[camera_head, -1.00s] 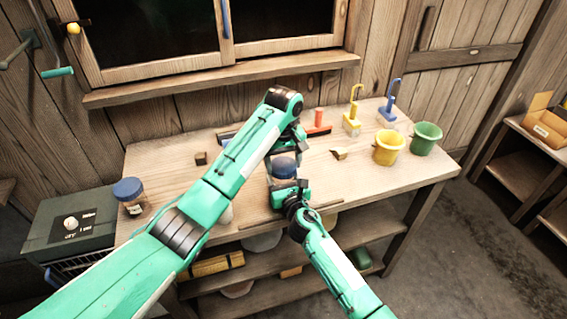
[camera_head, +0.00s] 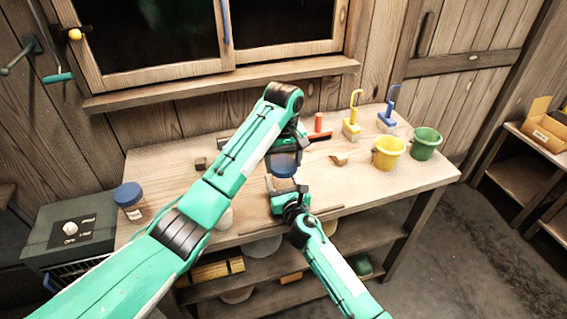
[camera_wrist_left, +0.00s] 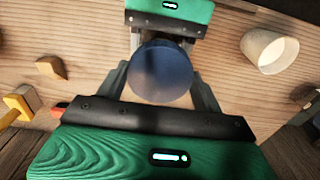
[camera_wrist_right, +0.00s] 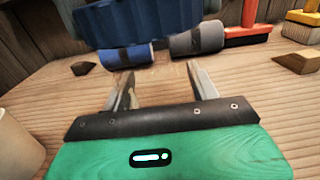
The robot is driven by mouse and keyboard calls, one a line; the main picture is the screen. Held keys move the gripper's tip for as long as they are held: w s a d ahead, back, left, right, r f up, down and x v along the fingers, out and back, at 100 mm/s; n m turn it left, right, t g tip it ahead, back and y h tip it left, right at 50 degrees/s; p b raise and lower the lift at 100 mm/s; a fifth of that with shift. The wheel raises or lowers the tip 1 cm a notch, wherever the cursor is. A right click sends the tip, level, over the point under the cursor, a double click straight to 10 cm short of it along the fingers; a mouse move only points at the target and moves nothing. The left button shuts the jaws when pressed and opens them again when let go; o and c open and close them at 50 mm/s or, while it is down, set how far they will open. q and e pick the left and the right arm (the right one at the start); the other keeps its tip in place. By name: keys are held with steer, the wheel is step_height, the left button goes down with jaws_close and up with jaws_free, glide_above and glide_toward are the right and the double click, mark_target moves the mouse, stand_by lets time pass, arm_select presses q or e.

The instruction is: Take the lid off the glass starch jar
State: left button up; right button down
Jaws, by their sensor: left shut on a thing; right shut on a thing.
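A blue lid (camera_head: 283,168) is at the middle of the workbench, below my left gripper (camera_head: 284,152). In the left wrist view the round lid (camera_wrist_left: 160,72) lies between the left fingers, which are shut on it. My right gripper (camera_head: 285,187) comes in from the front below the lid and is shut on the glass jar. In the right wrist view the ribbed lid (camera_wrist_right: 145,22) shows above the right fingers (camera_wrist_right: 160,88). The clear glass between these fingers barely shows. I cannot tell whether lid and jar touch.
The wooden workbench (camera_head: 380,192) also bears a second blue-lidded jar (camera_head: 130,198) at left, a yellow bucket (camera_head: 388,153), a green bucket (camera_head: 426,141), two brushes and a red-handled tool (camera_head: 318,124). A white cup (camera_wrist_left: 270,52) stands close by. The right front is clear.

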mark_target(283, 164)
arm_select(q)
steer(key=shift+r, duration=1.6)
arm_select(e)
steer(key=shift+f, duration=0.1)
steer(key=shift+c, duration=1.6)
jaws_free()
